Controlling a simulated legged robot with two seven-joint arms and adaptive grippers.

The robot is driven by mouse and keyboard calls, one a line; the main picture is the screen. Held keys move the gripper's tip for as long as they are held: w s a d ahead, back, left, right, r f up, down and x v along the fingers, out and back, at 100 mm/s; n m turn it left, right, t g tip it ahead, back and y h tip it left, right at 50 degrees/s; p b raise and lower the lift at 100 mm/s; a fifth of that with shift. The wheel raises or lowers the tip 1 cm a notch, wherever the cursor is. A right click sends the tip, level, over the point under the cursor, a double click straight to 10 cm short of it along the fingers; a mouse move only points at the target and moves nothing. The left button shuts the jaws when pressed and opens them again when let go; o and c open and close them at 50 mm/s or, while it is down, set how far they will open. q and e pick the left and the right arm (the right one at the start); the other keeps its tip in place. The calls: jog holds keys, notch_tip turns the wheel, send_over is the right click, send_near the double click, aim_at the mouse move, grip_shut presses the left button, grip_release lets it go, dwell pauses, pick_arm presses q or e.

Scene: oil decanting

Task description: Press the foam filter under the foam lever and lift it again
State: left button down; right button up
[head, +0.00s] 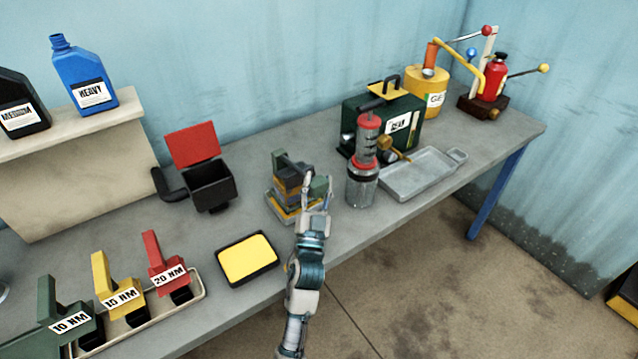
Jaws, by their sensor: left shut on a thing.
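The foam lever press (283,188) is a small stack of grey, blue and yellowish layers with a dark grey lever arm on top, at the middle of the bench. My left gripper (320,190) is at its right side, shut on the greenish end of the lever. The fingers partly cover that end. I cannot clearly tell the foam filter from the other layers of the stack. A yellow pad (247,259) lies in a black-rimmed tray in front of the press, apart from it. My right gripper is not in view.
A clear cylinder with a red-banded pump (363,165) stands close right of my gripper. A metal tray (425,178) and a dark green box (352,118) are beyond it. A black box with a red lid (207,183) is to the left. Labelled torque handles (150,290) stand front left.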

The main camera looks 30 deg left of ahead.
pick_arm(q)
jog(key=shift+f, duration=0.1)
jog(key=c, duration=0.7)
grip_release()
jog(key=shift+d, duration=0.1)
jog(key=shift+s+d+f, duration=0.25)
jog(key=s+d, duration=0.1)
jog(key=s, duration=0.2)
jog(key=s+d, duration=0.2)
jog(key=s, duration=0.2)
jog(key=s+d, duration=0.2)
jog(key=s, duration=0.2)
jog(key=shift+d, duration=0.15)
